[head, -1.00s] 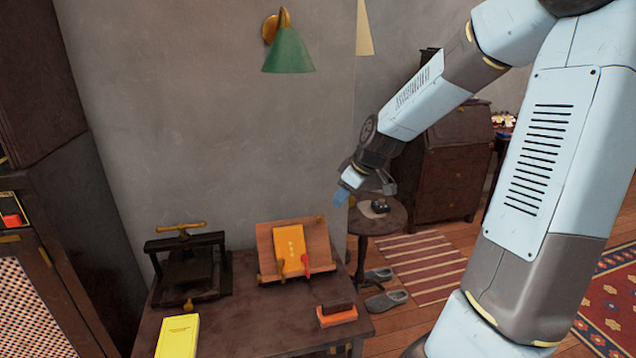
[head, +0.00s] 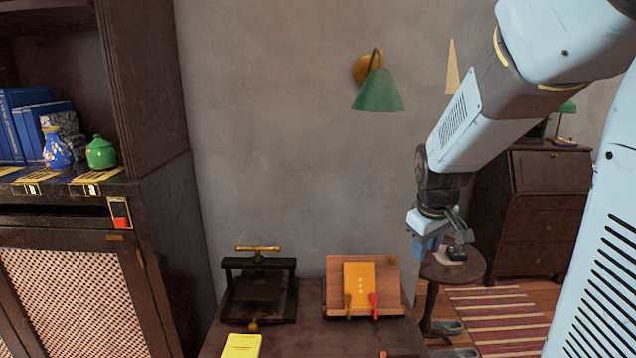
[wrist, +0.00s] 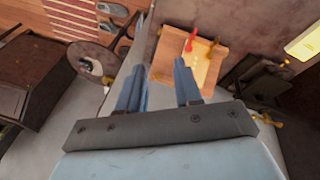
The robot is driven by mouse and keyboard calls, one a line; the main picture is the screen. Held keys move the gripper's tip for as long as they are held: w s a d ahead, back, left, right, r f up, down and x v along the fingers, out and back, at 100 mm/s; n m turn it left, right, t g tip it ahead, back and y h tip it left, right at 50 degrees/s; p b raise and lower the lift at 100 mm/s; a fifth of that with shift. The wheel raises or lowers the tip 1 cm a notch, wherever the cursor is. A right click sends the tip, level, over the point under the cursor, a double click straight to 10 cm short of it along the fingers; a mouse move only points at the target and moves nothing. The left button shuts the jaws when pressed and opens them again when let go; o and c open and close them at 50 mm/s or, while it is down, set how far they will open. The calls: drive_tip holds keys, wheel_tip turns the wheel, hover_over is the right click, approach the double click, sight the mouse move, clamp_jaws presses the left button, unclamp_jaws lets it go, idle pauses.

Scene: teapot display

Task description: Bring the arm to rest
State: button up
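My arm comes in from the right of the head view, and its gripper (head: 432,250) hangs in the air in front of the grey wall, pointing down. In the wrist view its two blue fingers (wrist: 160,82) stand apart with nothing between them. The gripper touches nothing that I can see. In the head view it is right of the wooden book stand (head: 335,285) and in front of the small round table (head: 468,268).
A dark table (head: 310,335) carries a black press (head: 260,290), the stand with an orange book (head: 360,282) and a yellow book (head: 242,345). A cabinet with a green jar (head: 101,152) and a blue vase (head: 56,148) stands left. A green lamp (head: 379,92) hangs on the wall.

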drive_tip(key=s+r+m+t, duration=0.1)
drive_tip(key=s+r+m, duration=0.1)
drive_tip(key=s+r, duration=0.3)
drive_tip(key=s+r+m+t+y, duration=0.1)
drive_tip(key=s+r+m, duration=0.2)
drive_tip(key=s, duration=0.9)
wheel_tip(320, 180, up, 3)
drive_tip(key=shift+f, duration=0.15)
drive_tip(key=shift+d, duration=0.1)
